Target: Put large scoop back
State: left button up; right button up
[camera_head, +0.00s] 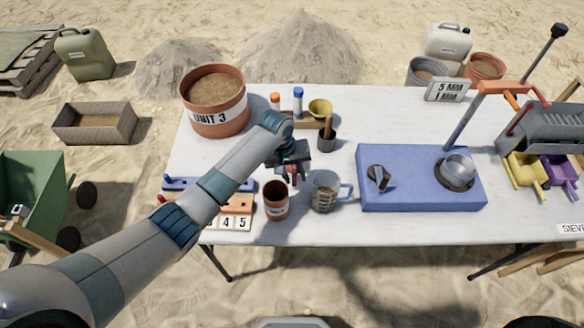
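My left gripper (292,170) hangs over the middle of the white table, pointing down, just behind a brown cup (276,208) and a clear measuring jug (324,194). Its fingers are small and partly hidden by the wrist, so I cannot tell whether they are open or what they hold. A dark round holder (326,143) stands behind and to the right of the gripper, with a brown handle (328,122) upright in it. I cannot make out a large scoop for certain. My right gripper is not in view.
A large pot marked UNIT 3 (213,112) stands at the back left. A small rack holds bottles and a yellow funnel (320,107). A blue box (420,190) with a knob and metal cup is right of the jug. A sieve machine (548,128) stands far right.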

pick_arm(q)
jog(key=shift+r, duration=0.5)
notch_tip(320, 180, up, 11)
jog(key=a+b, duration=0.2)
jog(key=shift+s+a, duration=0.15)
jog(key=shift+s, duration=0.05)
